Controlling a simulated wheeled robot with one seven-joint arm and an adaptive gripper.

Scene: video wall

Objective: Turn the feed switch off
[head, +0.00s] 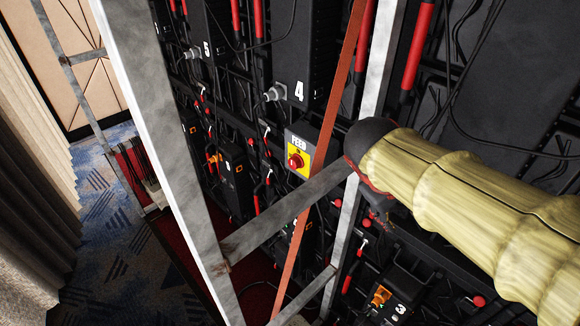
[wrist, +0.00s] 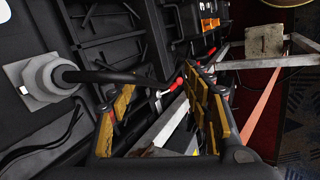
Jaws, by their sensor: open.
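The feed switch (head: 296,161) is a small box labelled FEED with a yellow face and a red rotary knob. In the head view it is on the dark back of the video wall, just left of an orange strap. My gripper (head: 378,208), at the end of my sleeved arm, is to its right, beyond the strap, and apart from it in the picture. The fingers are partly hidden. In the wrist view my gripper (wrist: 165,95) is open, its orange-padded fingers spread with nothing held between them. I cannot make out the switch in the wrist view.
The orange strap (head: 325,135) runs slanting between the switch and my gripper. Metal frame bars (head: 285,220) cross in front of the wall. Cables, red handles and numbered black units crowd it. A weight marked 1 (wrist: 267,40) sits at the wrist view's upper right. Carpet (head: 110,240) lies open at left.

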